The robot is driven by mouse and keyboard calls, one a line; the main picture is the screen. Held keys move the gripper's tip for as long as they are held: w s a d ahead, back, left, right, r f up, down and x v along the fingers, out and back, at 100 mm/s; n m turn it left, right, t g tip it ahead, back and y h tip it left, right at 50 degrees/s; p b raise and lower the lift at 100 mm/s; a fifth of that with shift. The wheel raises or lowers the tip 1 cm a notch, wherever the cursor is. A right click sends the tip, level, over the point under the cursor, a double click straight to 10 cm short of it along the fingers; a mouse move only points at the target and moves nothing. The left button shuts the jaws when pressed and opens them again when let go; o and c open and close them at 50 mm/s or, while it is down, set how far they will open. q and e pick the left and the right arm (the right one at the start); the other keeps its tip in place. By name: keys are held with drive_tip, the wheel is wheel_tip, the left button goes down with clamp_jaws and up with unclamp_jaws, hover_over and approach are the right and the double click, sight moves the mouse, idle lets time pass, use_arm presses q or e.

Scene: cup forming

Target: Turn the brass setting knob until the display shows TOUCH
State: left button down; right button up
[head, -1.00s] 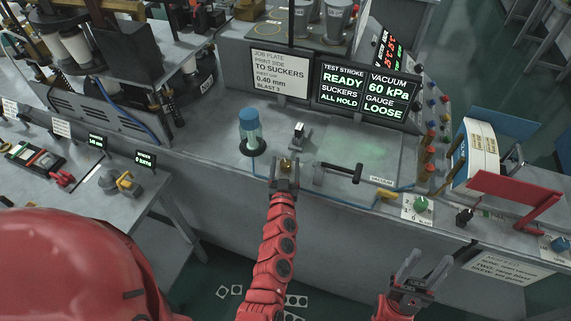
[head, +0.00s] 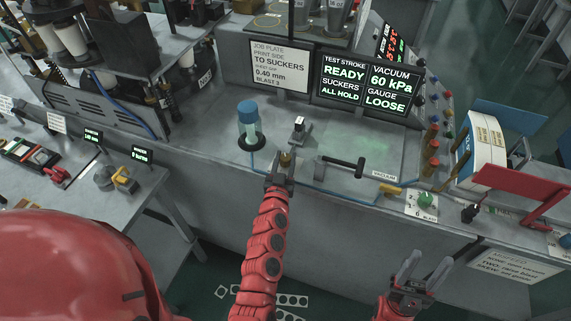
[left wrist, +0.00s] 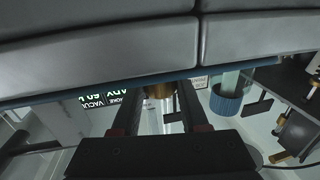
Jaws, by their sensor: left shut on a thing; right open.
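The brass setting knob (head: 285,159) is on the front of the grey bench, below a small upright post. My left gripper (head: 280,174) is shut on it, its two fingers either side. In the left wrist view the brass knob (left wrist: 160,91) shows between the dark fingers (left wrist: 158,110), partly hidden. The black display (head: 368,83) reads TEST STROKE READY, SUCKERS ALL HOLD, VACUUM 60 kPa and GAUGE LOOSE. My right gripper (head: 416,272) is open and empty, low in front of the bench and away from the knob.
A blue-capped clear bottle (head: 249,122) stands left of the knob. A black handle (head: 343,166) is to its right. A white job plate sign (head: 280,68) stands behind.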

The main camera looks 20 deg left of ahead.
use_arm(q)
drive_tip(key=shift+a+f+m+g+h+b, duration=0.15)
drive_tip(key=shift+m+h+b, duration=1.15)
drive_tip(key=shift+b, duration=2.9)
drive_tip(key=shift+d+f+m+g+h+b, duration=0.2)
drive_tip(key=shift+m+h+b, duration=0.5)
drive_tip(key=shift+h+b, duration=2.3)
drive_tip(key=shift+a+m+g+h+b, duration=0.35)
drive_tip(key=shift+m+b, duration=0.65)
drive_tip(key=shift+b, duration=4.35)
drive_tip(key=shift+d+r+m+h+b, duration=0.2)
drive_tip(key=shift+r+m+h+b, duration=0.2)
drive_tip(key=shift+b, duration=0.5)
drive_tip(key=shift+c, duration=2.1)
unclamp_jaws()
drive_tip(key=shift+s, duration=0.1)
drive_tip(key=v, duration=0.7)
drive_tip(key=shift+s+a+b, duration=0.2)
drive_tip(key=shift+a+b, duration=0.1)
drive_tip(key=shift+b, duration=0.1)
drive_tip(key=p+v, duration=0.5)
drive_tip(key=v, duration=0.4)
drive_tip(key=shift+s, duration=0.3)
